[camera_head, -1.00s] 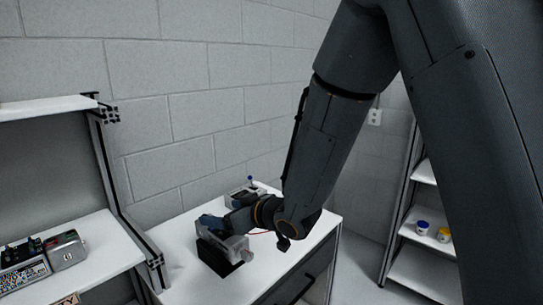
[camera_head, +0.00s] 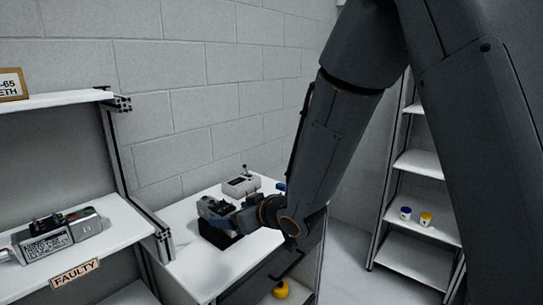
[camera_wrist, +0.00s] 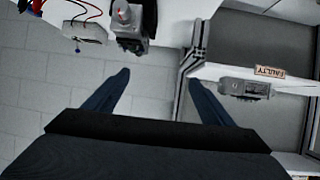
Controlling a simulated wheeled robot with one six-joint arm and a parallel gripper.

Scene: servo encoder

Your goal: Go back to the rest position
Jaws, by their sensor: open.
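My gripper (camera_wrist: 160,80) shows in the wrist view with its two dark blue fingers wide apart and nothing between them. In the head view my gripper is at the end of my dark arm, low over the white table (camera_head: 190,270), close to a grey servo device in a black stand (camera_head: 215,236). My arm partly hides this spot, so contact cannot be told there. In the wrist view the device (camera_wrist: 132,22) lies beyond the fingertips, apart from them.
A grey box with leads (camera_head: 241,186) stands at the table's back. A left shelf holds devices (camera_head: 55,235) above a FAULTY sign (camera_head: 75,274). Right shelves hold a blue-lidded jar (camera_head: 405,213) and a yellow one (camera_head: 426,219). A yellow object (camera_head: 281,290) sits below the table top.

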